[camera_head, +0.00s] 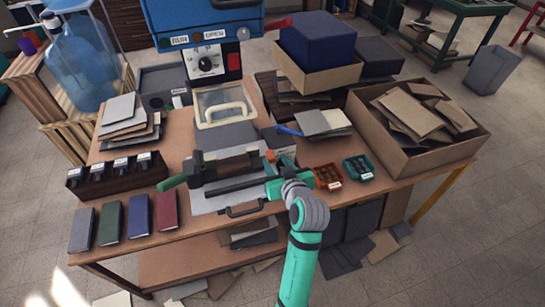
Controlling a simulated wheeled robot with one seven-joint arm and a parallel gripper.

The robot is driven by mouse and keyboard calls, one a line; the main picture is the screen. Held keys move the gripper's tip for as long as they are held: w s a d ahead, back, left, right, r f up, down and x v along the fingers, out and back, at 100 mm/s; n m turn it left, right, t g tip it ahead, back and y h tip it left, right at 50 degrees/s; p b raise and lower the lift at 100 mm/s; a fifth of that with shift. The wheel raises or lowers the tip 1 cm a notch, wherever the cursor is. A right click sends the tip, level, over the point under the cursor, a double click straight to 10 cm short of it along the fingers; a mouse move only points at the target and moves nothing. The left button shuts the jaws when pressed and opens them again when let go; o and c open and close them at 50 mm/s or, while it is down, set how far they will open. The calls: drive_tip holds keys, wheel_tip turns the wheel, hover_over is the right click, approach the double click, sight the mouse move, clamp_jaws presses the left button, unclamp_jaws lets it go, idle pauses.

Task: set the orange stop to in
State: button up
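A small orange piece (270,156), likely the orange stop, sits at the right end of a low grey device (222,190) with rails and a brown roller-like bar on the table. Whether it is in or out is too small to tell. My gripper (274,187) is at the device's right end, just below the orange piece in the picture. The teal and grey wrist hides part of that end. The fingers are too small and overlapped to show whether they are open, shut or touching anything.
A green handle (172,183) sticks out at the device's left. A blue press (205,30) stands behind. Small red (328,177) and teal (358,168) trays and a cardboard box (420,150) of sheets lie to the right. Coloured books (138,216) line the front left.

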sight(271, 156)
drive_tip(key=shift+x, duration=2.2)
clamp_jaws()
